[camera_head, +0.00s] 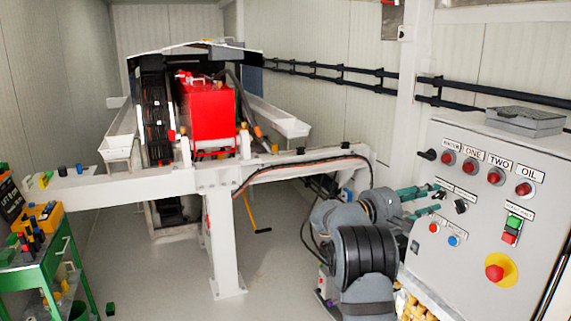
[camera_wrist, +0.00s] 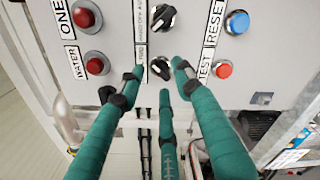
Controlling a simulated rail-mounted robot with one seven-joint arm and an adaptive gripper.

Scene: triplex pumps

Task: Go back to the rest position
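My gripper (camera_head: 433,197) has teal fingers with dark joints and is in front of the grey control panel (camera_head: 452,255), its tips close to the panel face. In the wrist view my gripper (camera_wrist: 157,80) has its fingers spread, with gaps between the tips, and seems to hold nothing. A small black knob (camera_wrist: 159,69) lies between the fingertips in that view; I cannot tell whether any tip touches it. Another black rotary switch (camera_wrist: 162,18) is just above it. My arm is folded low beside the panel in the head view.
The panel carries red lamps (camera_head: 494,176), a blue button (camera_head: 453,240) and a yellow-red emergency stop (camera_head: 495,273). A white frame (camera_head: 222,240) with a red pump unit (camera_head: 207,112) stands left of my arm. A green tool cart (camera_head: 45,265) is far left. Open floor lies between.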

